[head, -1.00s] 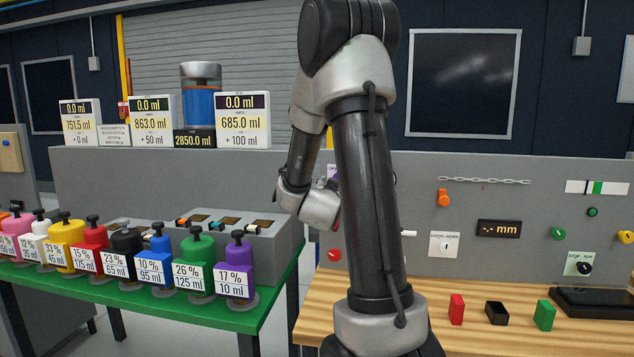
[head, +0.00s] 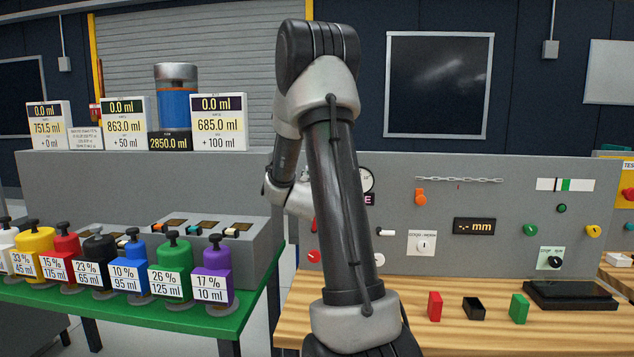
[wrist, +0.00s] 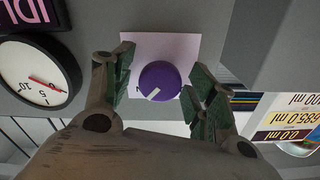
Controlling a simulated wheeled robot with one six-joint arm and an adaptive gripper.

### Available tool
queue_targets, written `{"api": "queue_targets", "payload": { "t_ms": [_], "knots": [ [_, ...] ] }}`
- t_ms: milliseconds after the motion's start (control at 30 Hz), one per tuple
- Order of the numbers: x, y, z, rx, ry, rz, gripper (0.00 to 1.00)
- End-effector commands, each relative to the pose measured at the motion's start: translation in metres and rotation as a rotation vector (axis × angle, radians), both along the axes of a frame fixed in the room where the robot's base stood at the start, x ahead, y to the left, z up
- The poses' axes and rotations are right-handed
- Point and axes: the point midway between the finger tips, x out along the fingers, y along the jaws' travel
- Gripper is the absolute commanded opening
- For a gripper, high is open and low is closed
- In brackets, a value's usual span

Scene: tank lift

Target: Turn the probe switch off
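A purple round knob (wrist: 160,80) sits on a pale lilac plate (wrist: 143,47) on the grey panel in the wrist view. Its white pointer line points toward the lower left of that picture; the plate's lettering is mostly hidden or too small to read. My gripper (wrist: 160,62) is open, with one finger on each side of the knob. Gaps show between the fingers and the knob. In the head view my arm hides the gripper and this knob, so I cannot read a probe label.
A round gauge with a red needle (wrist: 40,78) and a purple sign (wrist: 36,12) are beside the left finger. In the head view, several bottles stand on a green table (head: 190,325). Red (head: 435,306), black (head: 473,309) and green (head: 519,308) blocks lie on the wooden bench.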

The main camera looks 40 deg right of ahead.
Motion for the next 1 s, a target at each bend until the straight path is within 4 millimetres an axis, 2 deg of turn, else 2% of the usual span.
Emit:
{"api": "queue_targets", "payload": {
  "t_ms": [33, 200, 233, 667, 1000],
  "knots": [
    [-0.0001, 0.0001, 0.0, 0.0, 0.0, 0.0, 0.45],
    [-0.0001, 0.0002, 0.0, 0.0, 0.0, 0.0, 0.14],
    [-0.0001, 0.0002, 0.0, 0.0, 0.0, 0.0, 0.12],
    [-0.0004, 0.0002, 0.0001, -0.049, 0.058, 0.0, 0.12],
    [-0.0002, 0.0004, 0.0, -0.223, 0.261, 0.0, 0.12]
  ]
}}
